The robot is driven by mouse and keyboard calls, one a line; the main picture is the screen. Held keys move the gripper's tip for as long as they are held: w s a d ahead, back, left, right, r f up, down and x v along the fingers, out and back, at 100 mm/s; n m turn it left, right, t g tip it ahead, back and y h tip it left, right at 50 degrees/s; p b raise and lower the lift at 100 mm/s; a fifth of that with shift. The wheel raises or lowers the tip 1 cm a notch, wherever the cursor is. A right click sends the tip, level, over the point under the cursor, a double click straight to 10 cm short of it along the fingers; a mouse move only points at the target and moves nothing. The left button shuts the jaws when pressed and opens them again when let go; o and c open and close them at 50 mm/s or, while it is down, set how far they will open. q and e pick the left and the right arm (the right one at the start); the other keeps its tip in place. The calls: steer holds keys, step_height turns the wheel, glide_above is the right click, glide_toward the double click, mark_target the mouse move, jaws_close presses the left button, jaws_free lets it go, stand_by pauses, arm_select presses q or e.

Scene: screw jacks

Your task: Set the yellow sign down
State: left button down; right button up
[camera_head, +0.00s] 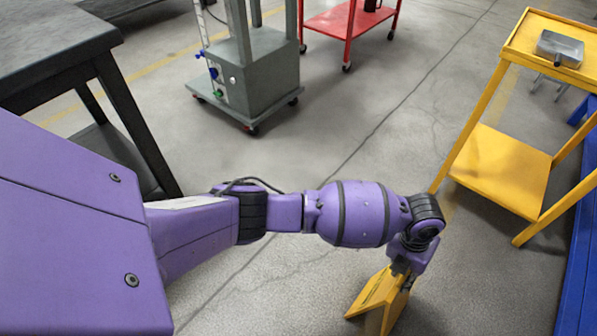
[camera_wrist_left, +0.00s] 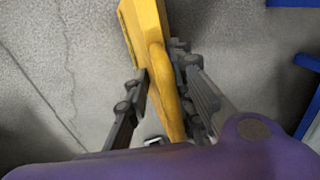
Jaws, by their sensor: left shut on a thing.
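The yellow sign (camera_head: 381,293) is an A-shaped folding floor sign, low in the head view and right of centre. My left gripper (camera_head: 402,268) points down and is shut on its top. In the left wrist view the sign (camera_wrist_left: 158,60) runs between the two dark fingers of the left gripper (camera_wrist_left: 168,95), which close on its narrow edge. The sign looks upright with its legs spread. I cannot tell whether its feet touch the floor. My right gripper is in neither view.
A yellow cart (camera_head: 500,168) with a grey metal box (camera_head: 560,48) on top stands at right, beside a blue structure (camera_head: 578,265). A dark table (camera_head: 60,45) is at left. A grey wheeled machine (camera_head: 262,80) and red cart (camera_head: 345,20) stand behind. The middle floor is clear.

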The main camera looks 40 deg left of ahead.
arm_select(q)
steer(key=shift+w+d, duration=0.1)
steer(key=shift+w, duration=0.05)
steer(key=c, duration=1.5)
jaws_free()
steer(key=shift+f, duration=0.1)
steer(key=r+p, duration=0.1)
steer(key=r, duration=0.3)
steer(key=a+r+p, duration=0.1)
steer(key=r+p, duration=0.1)
steer(key=r, duration=0.2)
steer(key=a+r+p, duration=0.1)
steer(key=r, duration=0.3)
